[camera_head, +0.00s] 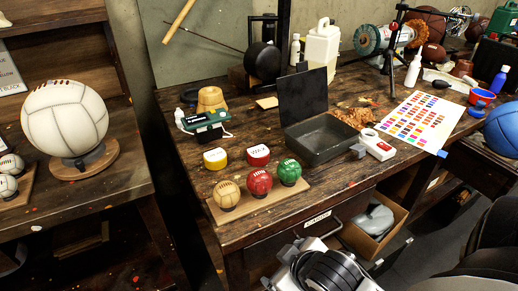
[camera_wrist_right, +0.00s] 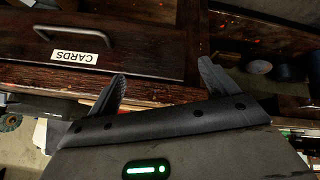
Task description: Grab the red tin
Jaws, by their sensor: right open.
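The red tin (camera_head: 258,155) stands on the wooden workbench (camera_head: 335,180). It is a small round tin with a white label, behind the row of small balls and right of a yellow tin (camera_head: 215,158). My right gripper's arm comes in at the bottom of the head view, low in front of the bench and well apart from the tin. In the right wrist view my right gripper (camera_wrist_right: 165,85) is open and empty, facing the drawer front marked CARDS (camera_wrist_right: 84,57). The red tin is not in the right wrist view. My left gripper is not in view.
A wooden stand with a tan, a red (camera_head: 260,181) and a green ball (camera_head: 289,171) sits in front of the tins. An open dark metal box (camera_head: 322,143) is to their right. An open cardboard box (camera_head: 378,222) is below the bench. A shelf with a large ball (camera_head: 65,118) is left.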

